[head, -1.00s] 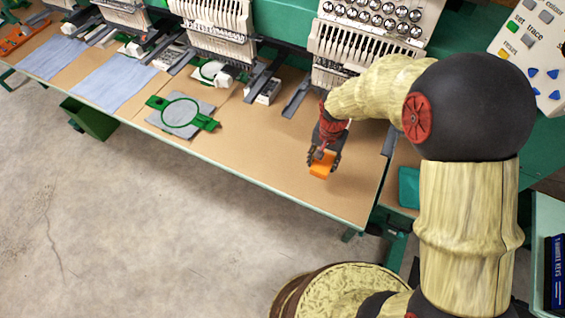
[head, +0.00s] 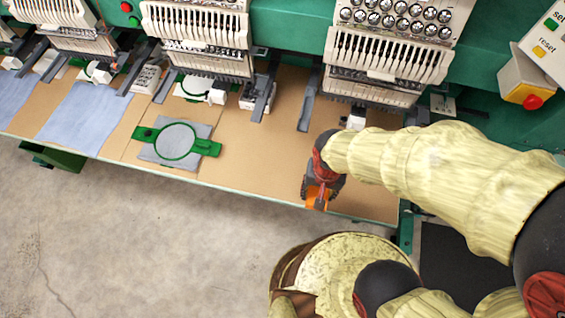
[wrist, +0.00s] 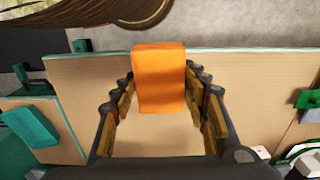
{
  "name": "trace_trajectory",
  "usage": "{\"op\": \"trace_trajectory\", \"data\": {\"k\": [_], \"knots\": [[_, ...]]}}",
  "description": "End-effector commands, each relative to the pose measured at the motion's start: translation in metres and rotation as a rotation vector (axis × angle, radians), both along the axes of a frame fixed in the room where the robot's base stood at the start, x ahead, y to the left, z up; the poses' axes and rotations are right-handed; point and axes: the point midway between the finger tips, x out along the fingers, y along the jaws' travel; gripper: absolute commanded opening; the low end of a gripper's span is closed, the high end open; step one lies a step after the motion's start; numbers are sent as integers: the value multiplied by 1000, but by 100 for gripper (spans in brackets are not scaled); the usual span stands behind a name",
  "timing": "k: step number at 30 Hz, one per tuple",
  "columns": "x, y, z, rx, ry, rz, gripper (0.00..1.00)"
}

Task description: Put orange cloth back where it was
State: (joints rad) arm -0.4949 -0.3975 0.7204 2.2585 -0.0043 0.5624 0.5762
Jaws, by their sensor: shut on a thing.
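The orange cloth (head: 317,196) looks like a small folded block. My gripper (head: 320,188) is shut on it near the front edge of the tan table (head: 260,160), below the rightmost machine head. In the wrist view the orange cloth (wrist: 158,80) sits between the fingertips of my gripper (wrist: 160,95), with the tan table (wrist: 260,85) behind it. I cannot tell how far it is above the table.
A green hoop (head: 175,141) with grey fabric lies on the table to the left. Blue cloths (head: 85,115) lie further left. Embroidery machine heads (head: 385,60) stand along the back. A teal object (wrist: 30,125) shows in the wrist view. Tabletop between hoop and gripper is clear.

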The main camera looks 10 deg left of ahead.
Motion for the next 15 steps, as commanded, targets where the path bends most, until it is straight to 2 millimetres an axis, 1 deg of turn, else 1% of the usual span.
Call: {"op": "trace_trajectory", "data": {"k": [2, 5, 15], "knots": [[-3, -1, -5, 0, 0, 0, 21], [6, 8, -11, -1, 1, 2, 21], [59, 60, -46, -1, 0, 1, 21]]}}
